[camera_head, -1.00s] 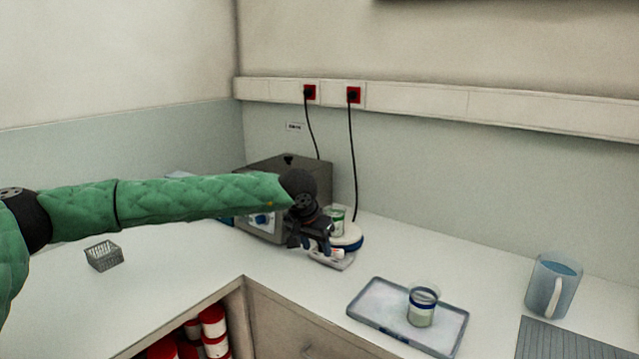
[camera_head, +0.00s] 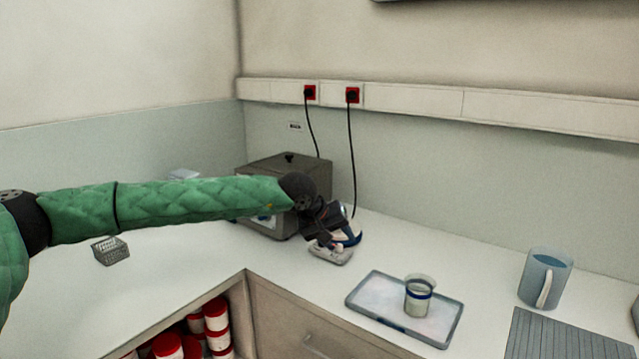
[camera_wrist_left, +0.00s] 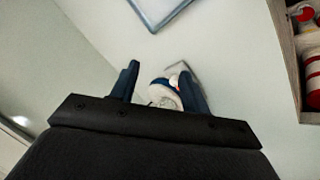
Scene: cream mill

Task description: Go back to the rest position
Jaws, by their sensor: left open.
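My left arm comes in from the left in a green sleeve. Its gripper (camera_head: 338,234) is over the small white hotplate (camera_head: 332,256) with a blue-rimmed round top, in front of the grey box oven (camera_head: 285,165). In the left wrist view the two dark blue fingers (camera_wrist_left: 160,82) are apart with nothing gripped, and part of the hotplate (camera_wrist_left: 165,95) shows between and beyond them. I cannot tell how far the fingers are above it. The gripper hides most of the hotplate's top. My right gripper is not in view.
A tray (camera_head: 365,308) holds a glass beaker (camera_head: 418,298) with a blue band. A blue jug (camera_head: 545,278) and a grey ribbed mat (camera_head: 560,340) are to the right. A wire basket (camera_head: 111,251) stands at left. Red-lidded jars (camera_head: 215,318) sit below the counter.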

